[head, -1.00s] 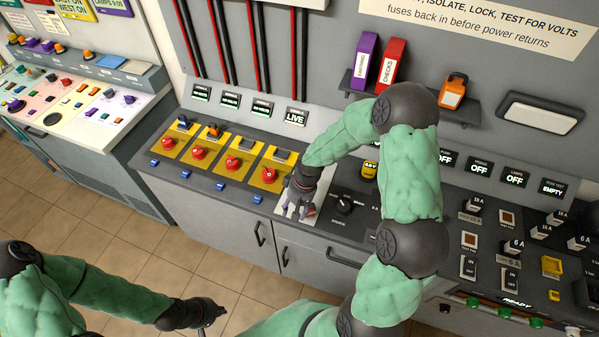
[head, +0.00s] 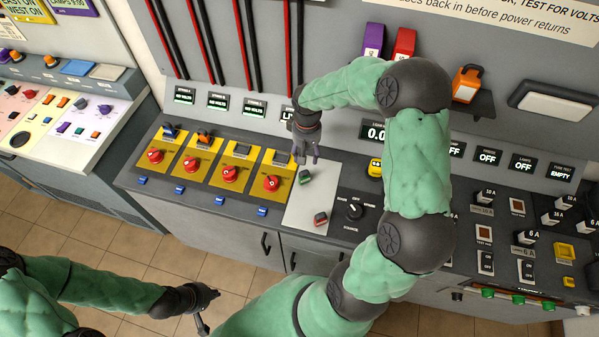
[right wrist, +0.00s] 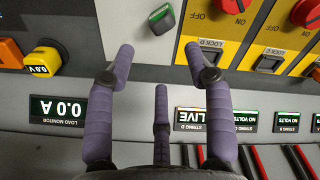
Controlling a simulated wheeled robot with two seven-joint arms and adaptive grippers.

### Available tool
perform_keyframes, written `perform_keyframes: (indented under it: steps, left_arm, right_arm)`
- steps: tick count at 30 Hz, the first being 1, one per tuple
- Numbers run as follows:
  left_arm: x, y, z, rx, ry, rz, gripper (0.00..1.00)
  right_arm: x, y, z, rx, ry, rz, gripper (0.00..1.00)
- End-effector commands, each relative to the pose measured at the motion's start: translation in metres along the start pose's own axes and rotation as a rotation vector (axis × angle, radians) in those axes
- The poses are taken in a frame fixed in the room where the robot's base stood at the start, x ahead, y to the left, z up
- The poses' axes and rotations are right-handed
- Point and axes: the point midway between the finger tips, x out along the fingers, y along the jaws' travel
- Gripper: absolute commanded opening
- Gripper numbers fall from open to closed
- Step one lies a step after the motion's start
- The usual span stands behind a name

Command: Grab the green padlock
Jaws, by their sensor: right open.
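The green padlock (head: 305,177) lies on a pale plate (head: 312,197) on the console. My right gripper (head: 306,155) is open and empty just behind it, toward the back panel. In the right wrist view the green padlock (right wrist: 162,18) is at the top, beyond the open fingertips (right wrist: 159,50) and apart from them. A red padlock (head: 321,219) lies nearer the front of the same plate. My left gripper (head: 207,297) is low at the left, in front of the console; its fingers are too small and dark to judge.
Yellow lockout panels with red rotary switches (head: 271,183) stand left of the plate. A black selector knob (head: 354,211) and a yellow meter (head: 375,167) are to its right, the meter partly behind my right arm. Orange (head: 466,83), red and purple items stand on a shelf above.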

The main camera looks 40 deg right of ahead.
Motion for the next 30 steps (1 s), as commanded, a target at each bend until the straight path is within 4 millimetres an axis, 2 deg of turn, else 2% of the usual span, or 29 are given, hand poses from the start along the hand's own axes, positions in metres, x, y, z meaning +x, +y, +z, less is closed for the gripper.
perform_keyframes:
  steps: [1, 6, 14, 24, 30]
  left_arm:
    - [0.001, -0.001, 0.0, 0.0, -0.001, 0.0, 0.0]
    - [0.003, -0.001, 0.0, 0.0, -0.001, 0.0, 0.0]
    - [0.004, -0.001, 0.0, 0.0, 0.0, 0.0, 0.0]
    - [0.006, -0.002, -0.001, 0.0, 0.0, 0.0, 0.0]
    - [0.006, -0.002, -0.001, 0.0, 0.0, 0.0, 0.0]
  right_arm:
    - [0.011, 0.0, 0.001, 0.0, -0.004, -0.001, 0.53]
    - [0.033, 0.0, 0.0, 0.001, -0.002, -0.001, 0.53]
    - [0.045, -0.002, 0.0, -0.001, -0.001, -0.001, 0.53]
    - [0.088, -0.004, -0.001, 0.001, -0.002, -0.001, 0.53]
    - [0.092, -0.005, -0.002, 0.0, 0.001, -0.001, 0.53]
